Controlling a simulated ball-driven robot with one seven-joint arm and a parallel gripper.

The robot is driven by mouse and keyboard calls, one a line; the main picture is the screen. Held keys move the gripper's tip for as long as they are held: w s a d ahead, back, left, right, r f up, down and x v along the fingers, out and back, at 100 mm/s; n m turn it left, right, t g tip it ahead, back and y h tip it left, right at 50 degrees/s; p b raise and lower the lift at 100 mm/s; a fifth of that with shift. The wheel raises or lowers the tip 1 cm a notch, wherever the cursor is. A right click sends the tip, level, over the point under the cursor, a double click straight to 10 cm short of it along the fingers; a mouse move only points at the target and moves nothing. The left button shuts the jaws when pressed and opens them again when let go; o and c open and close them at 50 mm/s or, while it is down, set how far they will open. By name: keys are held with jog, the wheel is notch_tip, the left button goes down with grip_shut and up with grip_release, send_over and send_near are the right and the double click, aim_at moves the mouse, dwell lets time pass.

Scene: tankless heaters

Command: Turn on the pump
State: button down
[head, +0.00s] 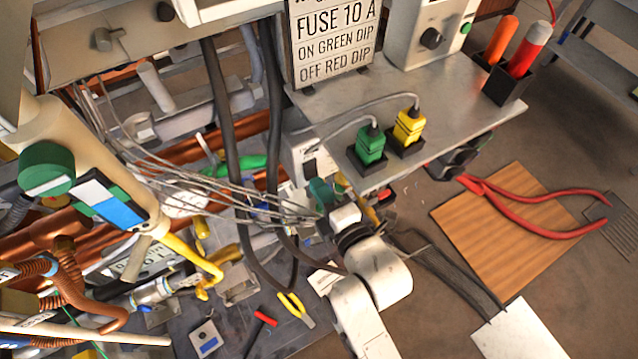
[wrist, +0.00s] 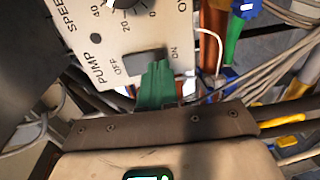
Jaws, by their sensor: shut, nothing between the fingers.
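The pump panel (wrist: 115,40) is a pale plate in the wrist view, lettered PUMP, with OFF on the left and ON on the right. A dark grey switch (wrist: 143,60) sits between these two words. My gripper (wrist: 158,68) has green fingers, closed together and empty. Their tips overlap the lower right part of the switch, close to the ON side. I cannot tell whether they touch it or which way it is set. In the head view my gripper (head: 320,190) is by the pale box (head: 308,158) under the shelf, and the switch is hard to make out there.
A SPEED dial (wrist: 128,4) is above the switch. The shelf (head: 440,90) holds a green plug (head: 371,146) and a yellow plug (head: 409,127) above my gripper. Black hoses (head: 222,100) and loose grey wires (head: 185,180) crowd the left. Red-handled pliers (head: 520,220) lie on a wooden board at right.

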jog(key=shift+w+a, duration=0.25)
jog(key=shift+w, duration=0.1)
jog(key=shift+f, duration=0.1)
jog(key=shift+w+a+b, duration=0.1)
jog(key=shift+w+b, duration=0.05)
jog(key=shift+b, duration=0.65)
jog(key=shift+f, duration=0.1)
